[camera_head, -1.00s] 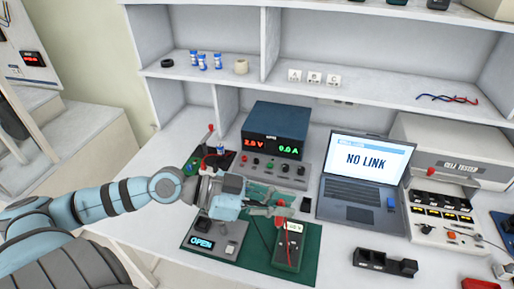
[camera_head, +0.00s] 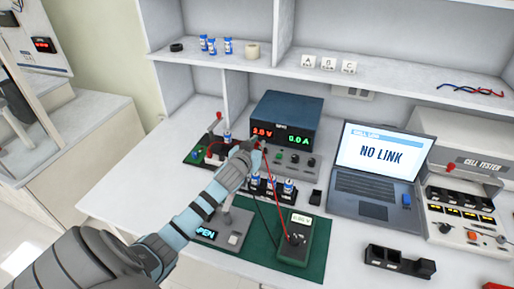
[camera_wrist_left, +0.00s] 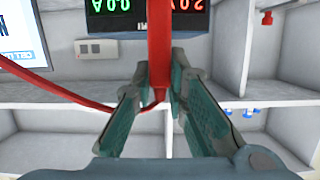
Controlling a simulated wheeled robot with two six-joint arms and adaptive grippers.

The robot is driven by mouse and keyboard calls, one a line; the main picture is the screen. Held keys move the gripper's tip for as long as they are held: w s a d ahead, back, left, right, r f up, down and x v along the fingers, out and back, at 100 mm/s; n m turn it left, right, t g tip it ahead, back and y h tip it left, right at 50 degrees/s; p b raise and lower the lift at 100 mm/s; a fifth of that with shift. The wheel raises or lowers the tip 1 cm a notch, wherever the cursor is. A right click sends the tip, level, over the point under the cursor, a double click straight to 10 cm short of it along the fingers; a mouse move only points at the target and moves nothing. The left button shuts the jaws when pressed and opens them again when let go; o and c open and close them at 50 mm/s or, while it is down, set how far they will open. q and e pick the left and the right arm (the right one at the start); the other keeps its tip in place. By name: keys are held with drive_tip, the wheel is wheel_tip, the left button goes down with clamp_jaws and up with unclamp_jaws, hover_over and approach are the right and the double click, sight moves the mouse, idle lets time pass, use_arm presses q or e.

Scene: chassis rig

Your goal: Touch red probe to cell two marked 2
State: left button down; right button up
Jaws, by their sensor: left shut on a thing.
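My left gripper (camera_head: 252,145) is shut on the red probe, held in the air in front of the power supply. In the left wrist view the red probe (camera_wrist_left: 160,50) stands between the fingers (camera_wrist_left: 158,95), and its red lead bends off to the left. Blue-and-white cells stand in a dark holder below the gripper; one cell (camera_head: 289,186) shows clearly at its right end. The gripper and wrist partly cover the holder's left side. I cannot read which cell is marked 2. The meter (camera_head: 297,240) lies on the green mat (camera_head: 262,262). My right gripper is out of view.
The power supply (camera_head: 287,112) stands behind the gripper. The laptop (camera_head: 373,185) reading NO LINK and the cell tester (camera_head: 465,180) are to the right. A small lit display box (camera_head: 232,238) sits by my left forearm. A black tray (camera_head: 398,262) lies at front right.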

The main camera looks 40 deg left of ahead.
use_arm(q)
drive_tip(key=shift+s+r, duration=0.2)
drive_tip(key=shift+s, duration=0.1)
drive_tip(key=shift+s+a+r, duration=0.1)
drive_tip(key=shift+s+r, duration=0.05)
drive_tip(key=shift+s, duration=0.15)
drive_tip(key=shift+w, duration=0.1)
wheel_tip(320, 180, down, 4)
drive_tip(key=shift+w+r+b, duration=0.15)
drive_tip(key=shift+r+b, duration=0.1)
drive_tip(key=shift+b, duration=0.7)
drive_tip(key=shift+f+b, duration=0.3)
drive_tip(key=shift+f, duration=0.2)
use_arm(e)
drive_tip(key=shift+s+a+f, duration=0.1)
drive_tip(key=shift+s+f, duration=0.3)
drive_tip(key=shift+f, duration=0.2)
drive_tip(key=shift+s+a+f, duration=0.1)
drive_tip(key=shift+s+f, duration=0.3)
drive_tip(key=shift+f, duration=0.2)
use_arm(q)
drive_tip(key=shift+f, duration=0.4)
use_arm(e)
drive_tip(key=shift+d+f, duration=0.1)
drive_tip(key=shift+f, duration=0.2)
use_arm(q)
drive_tip(key=shift+r, duration=0.1)
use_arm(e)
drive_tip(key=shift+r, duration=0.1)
